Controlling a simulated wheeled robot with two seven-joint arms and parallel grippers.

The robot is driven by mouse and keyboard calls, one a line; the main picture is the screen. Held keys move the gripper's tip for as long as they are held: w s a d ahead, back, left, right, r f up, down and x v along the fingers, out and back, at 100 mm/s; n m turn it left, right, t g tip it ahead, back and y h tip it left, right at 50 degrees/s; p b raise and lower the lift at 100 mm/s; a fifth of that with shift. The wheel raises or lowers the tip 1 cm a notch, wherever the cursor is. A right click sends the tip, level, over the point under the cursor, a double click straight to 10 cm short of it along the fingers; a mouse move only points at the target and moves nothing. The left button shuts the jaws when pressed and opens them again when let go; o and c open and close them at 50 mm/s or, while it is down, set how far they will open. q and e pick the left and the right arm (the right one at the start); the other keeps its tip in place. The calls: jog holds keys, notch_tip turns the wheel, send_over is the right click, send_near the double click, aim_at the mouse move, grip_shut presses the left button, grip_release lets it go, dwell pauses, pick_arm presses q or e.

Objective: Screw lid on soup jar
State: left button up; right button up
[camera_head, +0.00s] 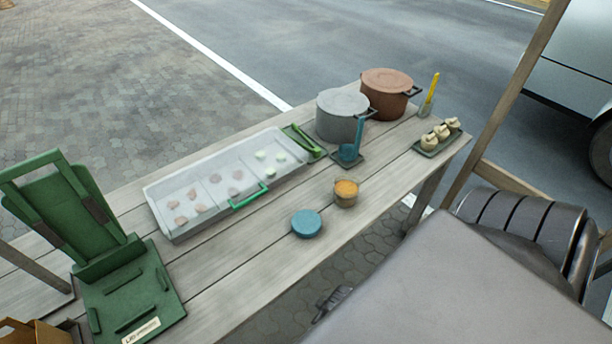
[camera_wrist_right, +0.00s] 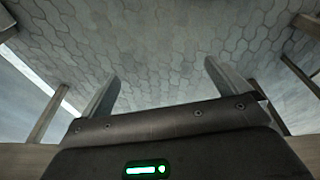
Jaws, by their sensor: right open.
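The soup jar (camera_head: 346,193) is a small round container with orange contents showing at its top. It stands upright on the wooden table near the front edge. The blue round lid (camera_head: 307,223) lies flat on the table to the left of the jar, apart from it. My right gripper (camera_wrist_right: 160,85) is open and empty in the right wrist view, with only paving beyond its fingers. In the head view my right arm shows at the right, and its fingers are not clearly seen there. My left gripper is not in view.
On the wooden table (camera_head: 262,262) stand a grey pot (camera_head: 342,116), a brown pot (camera_head: 387,92), a blue ladle (camera_head: 349,152), a tray of dumplings (camera_head: 440,140), a lidded ingredient tray (camera_head: 163,228) and a green stand (camera_head: 130,290). A wooden post (camera_head: 510,95) rises at the right.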

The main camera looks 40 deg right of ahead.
notch_tip(320, 180, up, 18)
jog(key=w+t+p, duration=0.1)
jog(key=w+p, duration=0.1)
jog(key=p, duration=0.1)
jog(key=w+r+n+t, duration=0.1)
jog(key=w+n, duration=0.2)
jog(key=w+a+r+n+t, duration=0.1)
jog(key=w+r+n, duration=0.1)
jog(key=w+n, duration=0.1)
jog(key=w+a+r+n+t, duration=0.1)
jog(key=w+n, duration=0.2)
jog(key=shift+r+y, duration=0.3)
jog(key=shift+y, duration=0.1)
jog(key=w+a+r+n+t+y, duration=0.15)
jog(key=w+r+n+y, duration=0.35)
jog(key=n, duration=0.7)
jog(key=d+r+n+g+h+p, duration=0.1)
jog(key=d+r+n+g+h, duration=0.1)
jog(key=d+n, duration=1.3)
jog(key=n+g+h, duration=0.1)
jog(key=n+g, duration=0.1)
jog(key=n, duration=0.2)
jog(key=shift+s+d, duration=0.3)
jog(key=shift+d, duration=0.05)
jog(key=shift+w+f, duration=0.1)
jog(key=shift+f, duration=0.1)
send_over(315, 223)
notch_tip(315, 223, down, 5)
jog(key=shift+r, duration=0.1)
